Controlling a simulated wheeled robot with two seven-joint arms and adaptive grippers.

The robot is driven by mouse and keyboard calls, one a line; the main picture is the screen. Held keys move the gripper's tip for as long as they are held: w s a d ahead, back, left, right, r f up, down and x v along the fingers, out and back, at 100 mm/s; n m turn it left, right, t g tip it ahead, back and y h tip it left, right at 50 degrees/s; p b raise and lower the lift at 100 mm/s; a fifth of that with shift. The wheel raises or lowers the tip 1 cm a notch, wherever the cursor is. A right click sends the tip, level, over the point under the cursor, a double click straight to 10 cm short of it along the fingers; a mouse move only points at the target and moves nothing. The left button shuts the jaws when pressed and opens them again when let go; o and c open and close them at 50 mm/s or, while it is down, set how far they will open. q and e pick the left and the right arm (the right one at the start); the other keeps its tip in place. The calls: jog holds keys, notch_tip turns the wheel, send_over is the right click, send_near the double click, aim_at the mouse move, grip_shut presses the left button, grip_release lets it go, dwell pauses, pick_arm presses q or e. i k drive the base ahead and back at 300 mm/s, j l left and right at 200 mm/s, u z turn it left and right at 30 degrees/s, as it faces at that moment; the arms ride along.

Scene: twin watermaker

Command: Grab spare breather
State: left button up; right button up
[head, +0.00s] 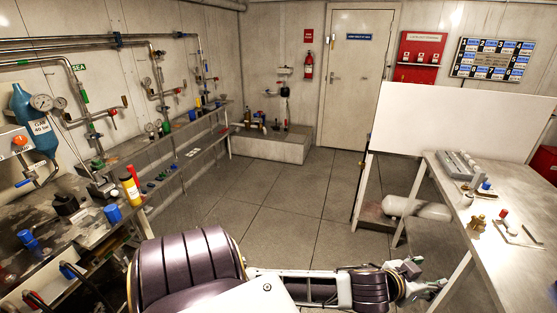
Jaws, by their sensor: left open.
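My left gripper (428,277) is open and empty, low in the head view, in front of the near left edge of the right-hand table (500,257). A small brass fitting (478,222) stands on that table, up and to the right of the gripper and clearly apart from it. I cannot tell for sure whether this fitting is the spare breather. Beside it lies a metal bracket with a red-capped part (503,213). My right gripper is not in view.
A grey rack (460,166) and a blue-capped part (486,186) are farther back on the table. A white panel (450,118) stands behind it, with a white cylinder (417,208) below. A cluttered bench (75,240) lines the left wall. The middle floor (270,200) is clear.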

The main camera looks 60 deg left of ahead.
aim_at(113, 212)
jog(key=u, duration=3.45)
jog(key=i+l+u, duration=0.2)
jog(key=i+l, duration=0.5)
jog(key=i+l+u, duration=0.25)
jog(key=i+l, duration=0.5)
jog(key=l, duration=0.1)
